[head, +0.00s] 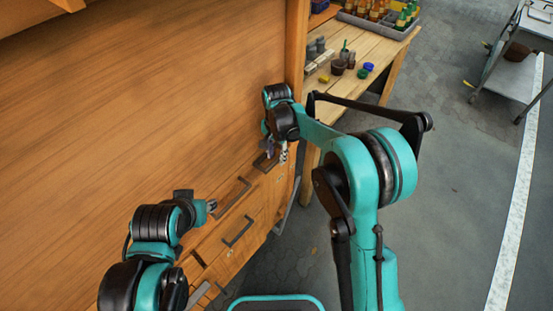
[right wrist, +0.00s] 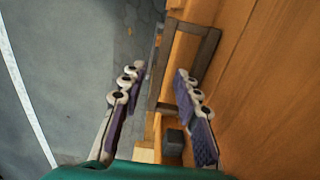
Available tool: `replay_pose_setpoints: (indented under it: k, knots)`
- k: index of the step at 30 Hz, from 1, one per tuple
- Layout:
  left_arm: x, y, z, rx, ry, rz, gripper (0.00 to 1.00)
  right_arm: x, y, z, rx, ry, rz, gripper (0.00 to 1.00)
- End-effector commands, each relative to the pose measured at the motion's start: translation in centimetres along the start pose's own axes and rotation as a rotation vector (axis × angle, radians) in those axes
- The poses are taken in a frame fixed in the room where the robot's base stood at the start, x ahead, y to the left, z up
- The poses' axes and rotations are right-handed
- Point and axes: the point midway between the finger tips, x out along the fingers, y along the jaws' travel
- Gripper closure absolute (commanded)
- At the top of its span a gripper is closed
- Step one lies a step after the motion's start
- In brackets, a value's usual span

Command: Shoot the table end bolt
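My right gripper (head: 276,148) is low beside the wooden cabinet, close to a small dark metal fitting (head: 266,162) near the worktop's right end. In the right wrist view its two purple-padded fingers (right wrist: 157,88) are spread apart with nothing clasped. A dark grey metal frame (right wrist: 206,48) and a dark square block (right wrist: 174,142) lie beyond and between the fingers, against the wood. I cannot tell for sure which of these is the bolt; the fingers partly cover them. My left gripper (head: 209,206) is over the front edge to the left; its opening is too small to judge.
Drawers with dark bar handles (head: 238,232) are on the cabinet front. A metal cart (head: 510,75) stands far right; grey floor is open between.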

Motion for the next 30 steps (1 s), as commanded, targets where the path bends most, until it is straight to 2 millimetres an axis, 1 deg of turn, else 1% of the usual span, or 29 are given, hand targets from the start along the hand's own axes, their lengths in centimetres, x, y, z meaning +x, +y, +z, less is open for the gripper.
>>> replay_pose_setpoints:
  k: [1,3,11,12,14,15,16,23,26,30]
  knots:
    - [0.2,0.0,0.2,0.0,0.0,0.0,0.64,0.6,0.0,0.0,0.0,0.0,0.0,0.68]
    - [0.3,0.0,0.2,0.0,0.0,0.0,0.64,0.9,0.0,0.0,0.0,0.0,0.0,0.68]
    - [0.3,0.0,0.2,0.0,0.0,0.0,0.64,1.1,0.0,0.0,-0.001,0.0,0.0,0.68]
    - [0.3,0.0,0.2,0.0,0.0,0.0,0.64,1.1,0.0,0.0,-0.001,0.0,0.0,0.71]
    - [0.3,0.0,0.2,0.0,0.0,0.0,0.64,1.1,0.0,0.0,-0.001,0.0,0.0,0.87]
    - [0.3,0.0,0.2,0.0,0.0,0.0,0.64,1.1,0.0,0.0,-0.001,0.0,0.0,0.97]
    - [0.3,0.0,0.2,0.0,0.0,0.0,0.64,1.1,0.0,0.0,-0.001,0.0,0.0,1.0]
    - [0.2,0.0,0.2,0.0,0.0,0.0,0.64,1.0,0.0,-0.2,0.0,0.0,0.0,1.0]
    - [0.1,0.0,0.1,0.0,0.0,0.0,0.64,1.0,0.0,-1.1,0.001,0.0,0.0,1.0]
    - [-0.3,0.0,-0.2,0.0,0.0,0.0,0.64,0.9,0.0,-3.7,0.002,0.001,-0.001,1.0]
